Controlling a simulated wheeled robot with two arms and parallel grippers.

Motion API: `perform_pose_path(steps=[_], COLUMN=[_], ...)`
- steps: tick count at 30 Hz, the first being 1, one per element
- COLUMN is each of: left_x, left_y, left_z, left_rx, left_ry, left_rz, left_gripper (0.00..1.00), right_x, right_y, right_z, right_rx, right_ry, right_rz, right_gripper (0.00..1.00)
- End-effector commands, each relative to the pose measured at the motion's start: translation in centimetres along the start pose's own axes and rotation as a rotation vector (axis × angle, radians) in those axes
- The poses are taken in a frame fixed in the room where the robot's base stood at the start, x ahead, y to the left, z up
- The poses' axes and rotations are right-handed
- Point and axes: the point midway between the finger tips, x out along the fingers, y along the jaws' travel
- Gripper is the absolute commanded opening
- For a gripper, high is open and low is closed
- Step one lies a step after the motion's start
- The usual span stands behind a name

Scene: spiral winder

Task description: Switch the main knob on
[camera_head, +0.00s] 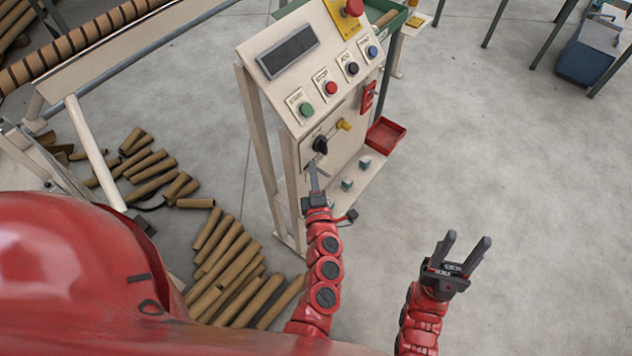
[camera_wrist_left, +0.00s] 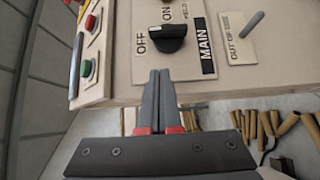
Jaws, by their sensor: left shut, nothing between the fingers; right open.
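The main knob (camera_head: 320,144) is a black rotary knob on the front of the cream control panel (camera_head: 290,98). In the left wrist view the knob (camera_wrist_left: 170,39) sits beside a black MAIN label (camera_wrist_left: 204,45), with OFF and ON printed next to it. Its pointer lies closer to OFF. My left gripper (camera_head: 312,164) is shut and empty, its fingertips just below the knob. In the left wrist view the closed fingers (camera_wrist_left: 159,76) point at the knob; I cannot tell whether they touch it. My right gripper (camera_head: 465,252) is open and empty, over the floor at right.
The panel also carries a green button (camera_head: 305,109), a red button (camera_head: 331,88), a yellow knob (camera_head: 343,125) and a red emergency button (camera_head: 352,7). A red tray (camera_head: 385,136) sits behind. Cardboard tubes (camera_head: 230,262) litter the floor at left.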

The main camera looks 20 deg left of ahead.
Motion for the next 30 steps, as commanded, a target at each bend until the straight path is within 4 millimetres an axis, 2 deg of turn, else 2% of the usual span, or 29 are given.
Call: perform_pose_path(steps=[3, 10, 30], left_x=[2.7, 4.7, 5.3], left_y=[0.3, 0.2, 0.2], left_z=[0.0, 2.3, 2.8], left_rx=[0.001, -0.001, 0.007], left_ry=[0.001, -0.004, 0.001], left_rz=[0.001, 0.0, -0.009], left_gripper=[0.0, 0.0, 0.0], right_x=[0.9, 1.6, 2.3], right_y=[0.1, 0.1, 0.1], right_z=[-0.1, -0.3, -0.4], right_rx=[0.0, 0.0, 0.0], right_ry=[0.0, 0.0, 0.0], right_rz=[0.0, 0.0, 0.0], right_gripper=[0.5, 0.5, 0.5])
